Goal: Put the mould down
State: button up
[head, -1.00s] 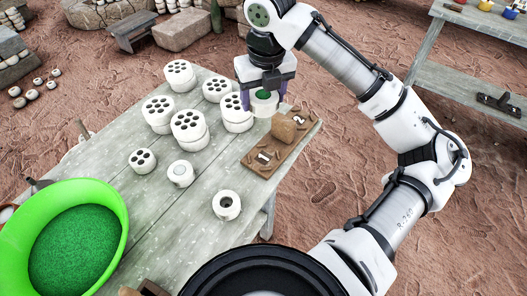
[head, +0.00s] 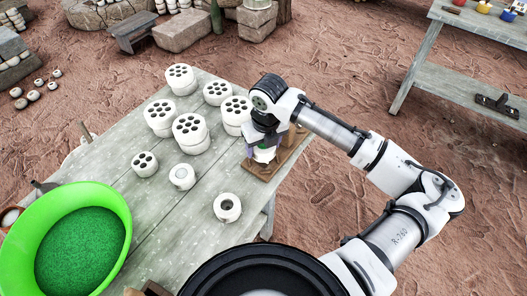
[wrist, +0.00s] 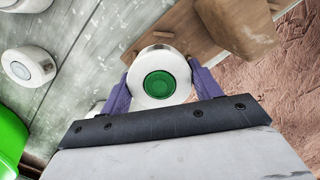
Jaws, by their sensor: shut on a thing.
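My gripper (head: 264,152) is shut on a white round mould (wrist: 143,94) with a green filling in its top. In the wrist view the purple fingers (wrist: 160,84) clasp it from both sides, and it looks upright. The mould is over the near end of a brown wooden board (head: 262,173), where the number 1 is now hidden. I cannot tell whether it touches the board. A brown clay block (wrist: 236,22) sits on the board beyond the mould; my arm mostly hides it in the head view.
Several white pierced cylinders (head: 188,128) stand left of the board. A smaller white mould (head: 182,176) and another with a dark hole (head: 227,207) are nearer. A green bowl (head: 122,212) holds green grains. The table (head: 160,222) is bare in front.

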aim_at(264, 158)
notch_tip(264, 158, down, 4)
jog(key=shift+r, duration=0.15)
jog(key=shift+s+f+b, duration=0.2)
jog(key=shift+f+b, duration=0.15)
jog(key=shift+f, duration=0.25)
jog(key=o, duration=1)
jog(key=shift+o, duration=0.4)
jog(key=shift+r+p, duration=0.55)
jog(key=shift+o, duration=0.3)
notch_tip(264, 158, up, 12)
jog(key=b, duration=0.1)
jog(key=shift+s+d, duration=0.35)
jog(key=shift+s, duration=0.1)
